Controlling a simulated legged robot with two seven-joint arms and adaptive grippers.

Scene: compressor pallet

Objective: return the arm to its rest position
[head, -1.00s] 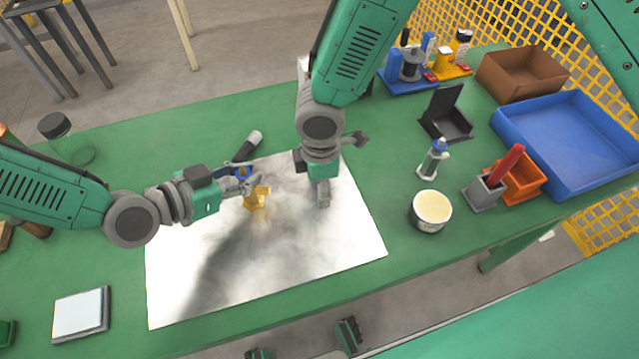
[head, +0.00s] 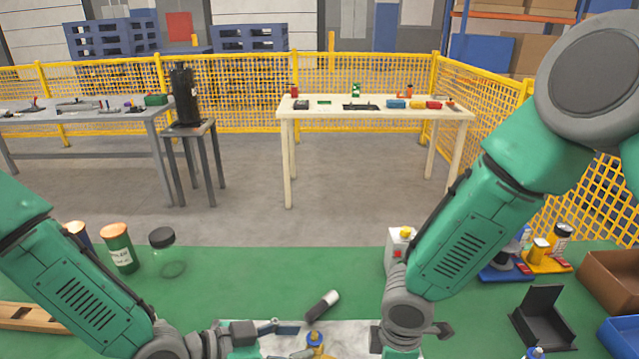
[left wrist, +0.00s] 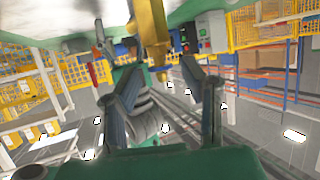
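My left gripper (head: 305,340) is at the bottom of the head view, its two fingers apart beside a yellow fitting with a blue part (head: 316,341). In the left wrist view the fingers (left wrist: 165,85) are spread, and the yellow fitting (left wrist: 150,35) stands just beyond and between their tips. I cannot tell whether a finger touches it. My right arm (head: 470,235) comes down from the upper right. Its wrist is at the bottom edge and its fingertips are cut off.
Yellow mesh fencing (head: 250,108) stands behind.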

